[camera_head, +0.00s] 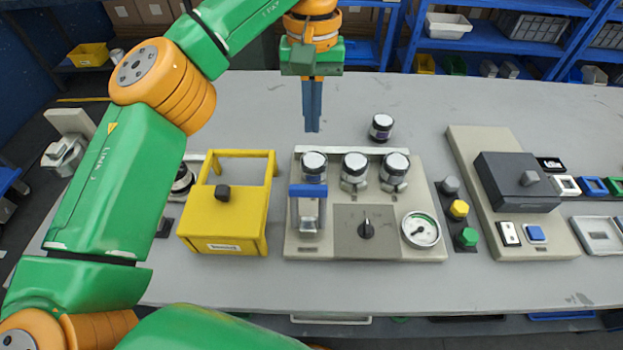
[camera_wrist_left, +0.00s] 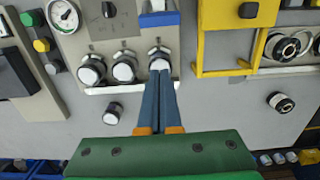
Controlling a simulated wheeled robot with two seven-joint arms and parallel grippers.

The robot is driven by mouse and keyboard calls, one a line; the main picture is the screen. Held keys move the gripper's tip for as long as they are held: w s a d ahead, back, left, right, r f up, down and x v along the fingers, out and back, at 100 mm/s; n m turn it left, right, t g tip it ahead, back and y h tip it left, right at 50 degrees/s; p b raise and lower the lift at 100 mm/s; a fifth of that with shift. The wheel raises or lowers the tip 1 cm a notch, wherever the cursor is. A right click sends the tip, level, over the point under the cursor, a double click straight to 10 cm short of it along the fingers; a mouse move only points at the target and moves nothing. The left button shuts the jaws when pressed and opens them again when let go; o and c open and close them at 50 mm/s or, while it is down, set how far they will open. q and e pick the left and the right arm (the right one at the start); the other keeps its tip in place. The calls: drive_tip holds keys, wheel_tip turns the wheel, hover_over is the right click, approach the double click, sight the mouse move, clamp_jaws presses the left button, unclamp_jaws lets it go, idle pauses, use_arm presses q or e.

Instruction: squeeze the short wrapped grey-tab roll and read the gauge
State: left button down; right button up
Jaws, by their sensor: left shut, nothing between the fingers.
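My left gripper (camera_head: 312,130) is shut and empty, pointing down behind the beige panel (camera_head: 300,247). In the left wrist view its blue fingers (camera_wrist_left: 160,78) overlap the edge of the nearest white-topped cylinder (camera_wrist_left: 159,58); I cannot tell whether they touch. Three such cylinders stand on the panel: left (camera_head: 314,163), middle (camera_head: 355,167) and right (camera_head: 396,163). The gauge (camera_head: 421,230) is round and white at the panel's right front; its reading is too small to tell. A loose dark roll with a pale top (camera_head: 381,127) stands behind the panel. I cannot make out a grey tab.
A yellow frame fixture (camera_head: 222,234) stands left of the panel. Another dark roll (camera_wrist_left: 280,102) lies on the table in the left wrist view. Coloured buttons (camera_head: 459,209) and a dark-boxed device (camera_head: 518,182) are to the right. The table behind the panel is mostly clear.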

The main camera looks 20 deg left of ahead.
use_arm(q)
drive_tip(key=shift+w+a+f, duration=0.1)
drive_tip(key=shift+w+f, duration=0.15)
drive_tip(key=shift+f, duration=0.15)
use_arm(e)
drive_tip(key=shift+w+f, duration=0.1)
drive_tip(key=shift+f, duration=0.15)
use_arm(q)
drive_tip(key=shift+s, duration=0.1)
use_arm(e)
drive_tip(key=shift+f, duration=0.1)
use_arm(q)
drive_tip(key=f, duration=0.5)
drive_tip(key=f+b, duration=0.1)
drive_tip(key=f, duration=0.3)
drive_tip(key=shift+s+f, duration=0.2)
drive_tip(key=shift+f, duration=0.15)
drive_tip(key=s, duration=0.1)
drive_tip(key=s+r, duration=0.1)
drive_tip(key=s+d+p, duration=0.1)
drive_tip(key=shift+s+d+r, duration=0.1)
drive_tip(key=shift+s+r, duration=0.05)
drive_tip(key=shift+s, duration=0.15)
use_arm(e)
drive_tip(key=shift+w+a, duration=0.1)
use_arm(q)
drive_tip(key=shift+w, duration=0.1)
